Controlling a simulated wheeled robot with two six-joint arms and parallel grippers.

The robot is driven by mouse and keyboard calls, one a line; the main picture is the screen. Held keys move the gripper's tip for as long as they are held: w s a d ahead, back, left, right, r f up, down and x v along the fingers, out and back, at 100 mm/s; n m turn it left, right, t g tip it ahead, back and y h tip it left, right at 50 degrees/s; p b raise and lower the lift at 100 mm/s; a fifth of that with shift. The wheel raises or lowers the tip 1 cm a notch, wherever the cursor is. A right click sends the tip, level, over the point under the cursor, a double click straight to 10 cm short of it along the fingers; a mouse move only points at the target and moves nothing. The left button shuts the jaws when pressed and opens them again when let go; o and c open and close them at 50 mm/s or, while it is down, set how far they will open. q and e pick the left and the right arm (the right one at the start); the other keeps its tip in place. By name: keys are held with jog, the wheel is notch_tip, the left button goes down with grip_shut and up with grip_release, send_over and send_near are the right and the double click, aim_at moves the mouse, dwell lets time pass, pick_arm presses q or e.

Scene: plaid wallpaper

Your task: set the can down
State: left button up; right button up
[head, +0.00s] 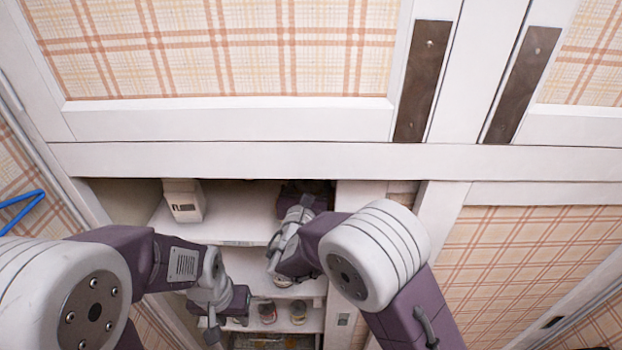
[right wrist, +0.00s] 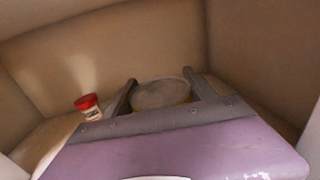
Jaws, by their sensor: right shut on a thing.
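The can (right wrist: 160,95) shows in the right wrist view as a round, grey-brown top with a little yellowish side below it. My right gripper (right wrist: 160,76) has one finger on each side of the can and is shut on it. In the head view my right arm reaches into the open cupboard at the upper shelf (head: 235,222), and its own wrist hides the can. I cannot tell whether the can touches the shelf. My left gripper (head: 214,328) hangs low in front of the lower shelves, and its opening is unclear.
A small red-lidded container (right wrist: 88,106) stands left of the can. A pale box (head: 184,203) stands at the left of the upper shelf. Jars (head: 267,312) stand on a lower shelf. Cupboard walls are close on both sides; a white frame rail (head: 250,160) crosses above the opening.

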jog(key=shift+f, duration=0.3)
jog(key=shift+w, duration=0.1)
jog(key=shift+f, duration=0.15)
jog(key=o, duration=1.9)
jog(key=s+b, duration=0.1)
jog(key=s, duration=0.3)
jog(key=s+a+b, duration=0.1)
jog(key=s, duration=0.3)
jog(key=s+a+b, duration=0.1)
jog(key=s, duration=0.3)
